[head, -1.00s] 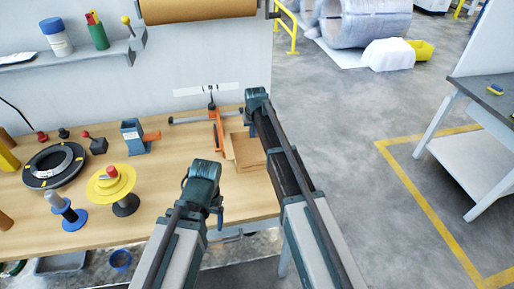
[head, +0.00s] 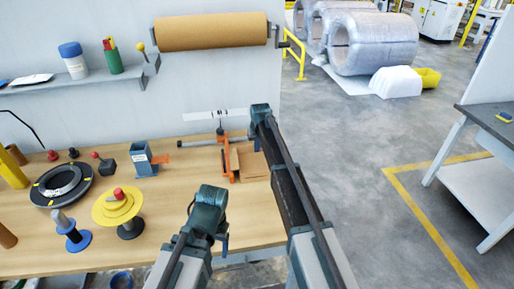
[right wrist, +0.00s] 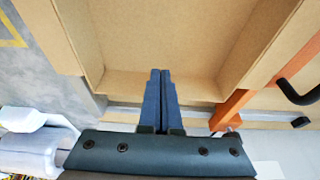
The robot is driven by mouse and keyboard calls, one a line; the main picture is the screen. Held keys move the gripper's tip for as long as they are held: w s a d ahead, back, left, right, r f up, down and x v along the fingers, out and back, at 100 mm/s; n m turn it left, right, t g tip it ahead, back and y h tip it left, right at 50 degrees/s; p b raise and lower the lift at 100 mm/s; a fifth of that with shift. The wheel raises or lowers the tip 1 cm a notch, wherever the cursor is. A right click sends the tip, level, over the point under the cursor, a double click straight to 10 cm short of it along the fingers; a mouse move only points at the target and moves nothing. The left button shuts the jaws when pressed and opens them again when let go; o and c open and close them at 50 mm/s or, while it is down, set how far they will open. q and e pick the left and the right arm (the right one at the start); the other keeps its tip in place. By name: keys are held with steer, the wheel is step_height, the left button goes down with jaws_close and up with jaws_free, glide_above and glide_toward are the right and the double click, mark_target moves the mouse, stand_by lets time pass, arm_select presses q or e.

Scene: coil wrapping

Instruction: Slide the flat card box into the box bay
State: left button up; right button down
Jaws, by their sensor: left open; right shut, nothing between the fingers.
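A shallow brown card box (head: 254,164) sits at the right end of the workbench, beside an orange clamp frame. In the right wrist view, brown card walls and a flat floor (right wrist: 175,30) fill the upper picture; I cannot tell box from bay there. My right gripper (right wrist: 160,73) is shut and empty, its fingertips over the card floor near the front wall; contact is unclear. In the head view its wrist (head: 262,113) stands over the box's far side, its fingers hidden. My left gripper (head: 207,215) is open and empty over the bench, left of the box; its fingers are mostly hidden.
The orange clamp frame (head: 226,160) with a black handle (right wrist: 298,95) stands close beside the card. Yellow reel (head: 118,207), black ring (head: 62,184) and blue-grey holder (head: 140,160) stand further left. A brown paper roll (head: 212,31) hangs above.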

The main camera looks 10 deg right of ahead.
mark_target(258, 160)
steer(key=s, duration=0.4)
steer(key=shift+r, duration=0.1)
steer(key=p+v, duration=0.9)
steer(key=shift+w+r+p, duration=0.2)
steer(key=shift+r+p, duration=0.1)
steer(key=shift+r, duration=0.1)
steer(key=s+a+n+g, duration=0.1)
steer(key=s+a+g, duration=0.1)
steer(key=s, duration=1.6)
steer(key=s+a+n+g+h, duration=0.1)
steer(key=s+a, duration=0.4)
steer(key=s, duration=1.4)
steer(key=shift+a+f+n+g, duration=0.25)
steer(key=shift+f+n+g, duration=0.2)
steer(key=shift+n, duration=0.35)
steer(key=shift+s, duration=0.1)
